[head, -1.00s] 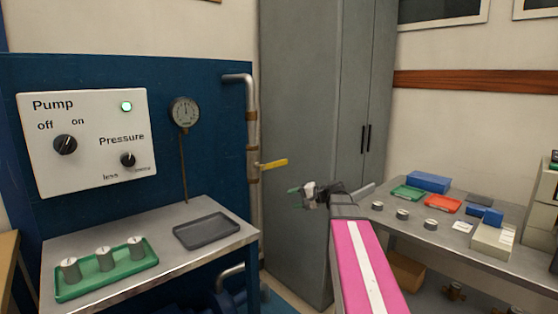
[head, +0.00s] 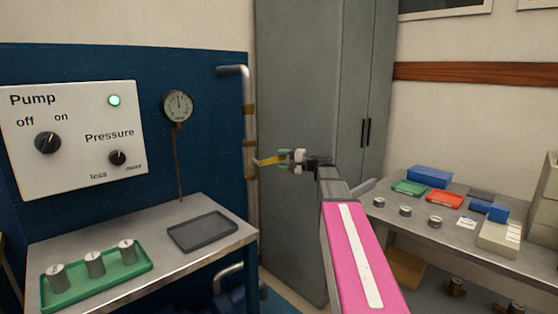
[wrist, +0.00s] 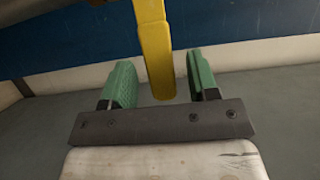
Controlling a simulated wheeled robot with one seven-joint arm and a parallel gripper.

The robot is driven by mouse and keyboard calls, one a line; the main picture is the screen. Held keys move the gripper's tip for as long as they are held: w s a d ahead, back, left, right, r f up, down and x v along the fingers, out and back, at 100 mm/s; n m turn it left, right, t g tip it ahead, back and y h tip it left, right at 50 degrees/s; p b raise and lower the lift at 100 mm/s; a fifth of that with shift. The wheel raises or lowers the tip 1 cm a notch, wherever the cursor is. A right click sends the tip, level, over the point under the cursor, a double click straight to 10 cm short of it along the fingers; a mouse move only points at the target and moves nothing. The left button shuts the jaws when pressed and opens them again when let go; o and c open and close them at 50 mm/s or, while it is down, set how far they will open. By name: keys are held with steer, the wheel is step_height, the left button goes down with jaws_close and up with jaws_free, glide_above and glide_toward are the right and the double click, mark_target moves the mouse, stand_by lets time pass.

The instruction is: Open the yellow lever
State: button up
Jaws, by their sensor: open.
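The yellow lever (head: 268,161) sticks out to the right from the vertical metal pipe beside the blue panel. In the wrist view the lever (wrist: 154,50) comes down from the top, and its free end lies between the two green fingers. My gripper (wrist: 158,82) is open around the lever's end, with a visible gap on each side. In the head view my gripper (head: 284,160) is at the lever's outer end and partly covers it.
The metal pipe (head: 249,115) runs down the edge of the blue panel (head: 215,140). A grey cabinet (head: 300,90) stands close behind my gripper. A bench with a grey tray (head: 203,232) is at lower left, and another bench (head: 400,228) with trays is at right.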

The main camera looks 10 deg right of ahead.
steer(key=shift+x, duration=1)
jaws_close()
